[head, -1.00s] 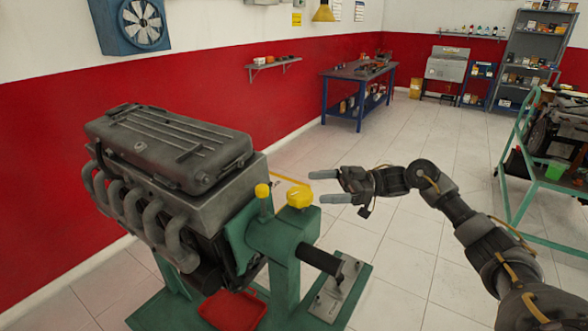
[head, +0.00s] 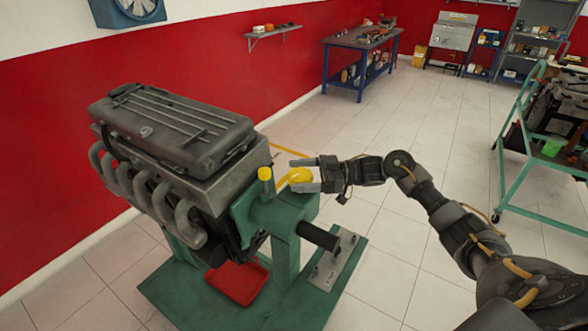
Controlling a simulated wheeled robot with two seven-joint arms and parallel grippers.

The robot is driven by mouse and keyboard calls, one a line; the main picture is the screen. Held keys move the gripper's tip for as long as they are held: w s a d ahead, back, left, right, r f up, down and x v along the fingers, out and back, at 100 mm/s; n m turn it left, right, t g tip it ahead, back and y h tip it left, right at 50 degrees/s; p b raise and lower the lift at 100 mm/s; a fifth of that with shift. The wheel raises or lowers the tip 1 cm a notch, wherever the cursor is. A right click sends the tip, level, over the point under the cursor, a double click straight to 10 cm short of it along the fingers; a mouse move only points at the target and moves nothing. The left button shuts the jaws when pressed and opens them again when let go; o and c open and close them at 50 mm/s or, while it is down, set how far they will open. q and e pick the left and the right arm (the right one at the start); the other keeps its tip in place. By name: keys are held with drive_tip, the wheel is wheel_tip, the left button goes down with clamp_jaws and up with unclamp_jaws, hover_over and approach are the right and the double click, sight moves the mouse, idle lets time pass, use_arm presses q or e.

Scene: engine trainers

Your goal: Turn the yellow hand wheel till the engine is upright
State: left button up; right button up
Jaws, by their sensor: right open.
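The grey engine (head: 165,145) is mounted on a green stand (head: 286,262), with its ribbed cover facing up and its side pipes toward the left front. It looks slightly tilted. My left gripper is not in view.
A red tray (head: 238,281) lies on the stand's base under the engine. A dark handle bar (head: 318,236) sticks out right of the post. A green cart (head: 520,165) stands at right, a blue workbench (head: 360,62) at the back. The tiled floor between is clear.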

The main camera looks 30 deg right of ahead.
drive_tip(key=shift+x, duration=0.9)
drive_tip(key=c, duration=1)
drive_tip(key=n+g+b, duration=0.1)
drive_tip(key=b, duration=0.2)
drive_tip(key=n+g+y+b, duration=0.1)
drive_tip(key=g+b, duration=0.1)
drive_tip(key=b, duration=0.2)
drive_tip(key=n+g+b, duration=0.1)
drive_tip(key=g+b, duration=0.1)
drive_tip(key=b, duration=0.2)
drive_tip(key=shift+s+f+n, duration=0.2)
drive_tip(key=shift+f+n, duration=0.1)
drive_tip(key=shift+f, duration=0.05)
drive_tip(key=shift+r+g+b, duration=0.25)
drive_tip(key=shift+g+b, duration=0.25)
drive_tip(key=shift+b, duration=0.15)
drive_tip(key=shift+s+r, duration=0.1)
